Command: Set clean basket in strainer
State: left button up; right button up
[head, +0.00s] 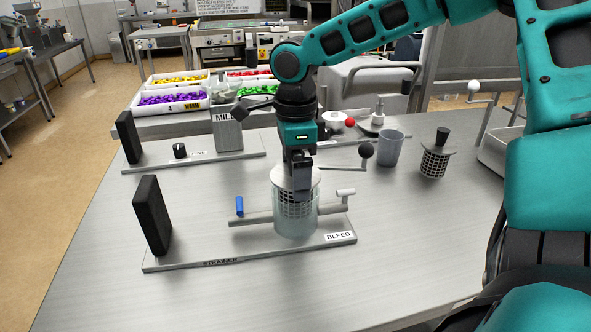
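The strainer (190,258) is a plate on the table with a clear cylinder (296,228), labelled BLEED at its right. A mesh basket (290,208) with a grey disc top is inside the cylinder, upright; I cannot tell whether it is fully seated. My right gripper (301,188) points down at the disc, over the basket's top. It hides any knob there, and its finger gap does not show. A second mesh basket (434,162) with a black knob stands on the table to the right. Which basket is clean is not clear. My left gripper is not in view.
A blue-handled valve (239,206) and a white-handled one (346,193) flank the cylinder. A black-ball lever (366,152) sits behind right. A grey cup (390,147) stands near the second basket. The MILL station (228,130) is behind. The front table is clear.

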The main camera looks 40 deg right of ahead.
jog(key=shift+f, duration=0.6)
jog(key=o, duration=0.8)
jog(key=shift+r, duration=0.2)
notch_tip(320, 180, up, 12)
jog(key=shift+f+p, duration=0.1)
jog(key=shift+p, duration=0.65)
jog(key=shift+r, duration=0.55)
